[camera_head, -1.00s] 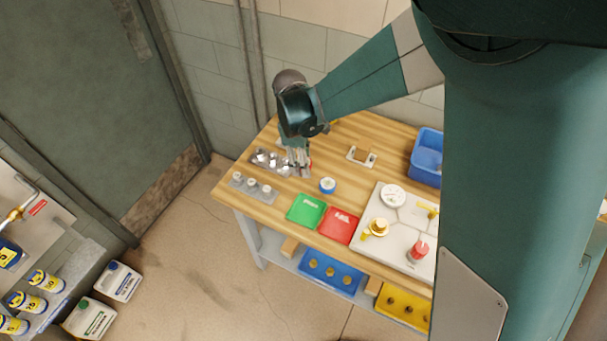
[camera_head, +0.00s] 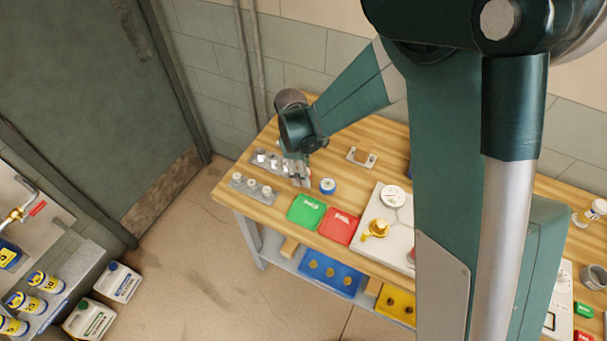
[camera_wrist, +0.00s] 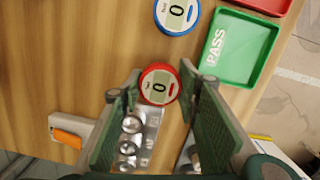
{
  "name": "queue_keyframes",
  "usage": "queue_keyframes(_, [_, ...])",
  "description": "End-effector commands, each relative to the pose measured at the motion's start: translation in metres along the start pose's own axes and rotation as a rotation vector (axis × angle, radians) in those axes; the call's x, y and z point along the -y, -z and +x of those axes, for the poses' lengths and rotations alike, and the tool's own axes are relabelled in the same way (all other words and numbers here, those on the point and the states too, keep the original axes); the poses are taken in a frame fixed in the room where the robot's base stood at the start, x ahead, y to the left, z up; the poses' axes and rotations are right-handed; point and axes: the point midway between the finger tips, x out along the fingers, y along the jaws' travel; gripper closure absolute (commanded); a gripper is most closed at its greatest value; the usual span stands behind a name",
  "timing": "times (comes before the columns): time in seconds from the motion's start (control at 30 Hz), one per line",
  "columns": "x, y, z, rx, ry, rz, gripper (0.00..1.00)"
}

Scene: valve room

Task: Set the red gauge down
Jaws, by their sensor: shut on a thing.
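The red gauge (camera_wrist: 158,86), round with a white face reading 0, sits between the fingertips of my gripper (camera_wrist: 160,92) in the wrist view. My gripper (camera_head: 299,176) is shut on it, low over the left part of the wooden workbench (camera_head: 360,132). The gauge is hidden in the head view. I cannot tell whether it touches the bench top. A blue gauge (camera_wrist: 177,14) stands apart from it on the bench, and shows to the right of my gripper in the head view (camera_head: 328,186).
A metal strip with silver fittings (camera_wrist: 132,135) lies beneath my fingers. A green PASS tray (camera_head: 306,211) and a red tray (camera_head: 339,227) lie near the front edge. A second rack (camera_head: 252,187) stands at the left corner. Bare wood lies behind the blue gauge.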

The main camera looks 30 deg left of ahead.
Motion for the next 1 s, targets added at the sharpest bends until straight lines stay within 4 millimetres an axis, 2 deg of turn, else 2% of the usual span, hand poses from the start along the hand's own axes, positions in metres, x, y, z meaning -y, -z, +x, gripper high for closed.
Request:
queue_keyframes(0.13, [-0.0003,0.0011,0.0073,0.000,0.000,0.000,0.83])
queue_keyframes(0.57, [-0.0001,0.0014,0.0112,0.000,0.000,0.000,0.83])
queue_keyframes(0.6, [-0.0001,0.0015,0.0115,0.000,0.000,0.000,0.66])
queue_keyframes(0.7, [-0.0001,0.0014,0.0106,0.000,0.000,0.000,0.53])
queue_keyframes(1.0, [-0.0001,0.0013,0.0104,0.000,0.000,0.000,0.53])
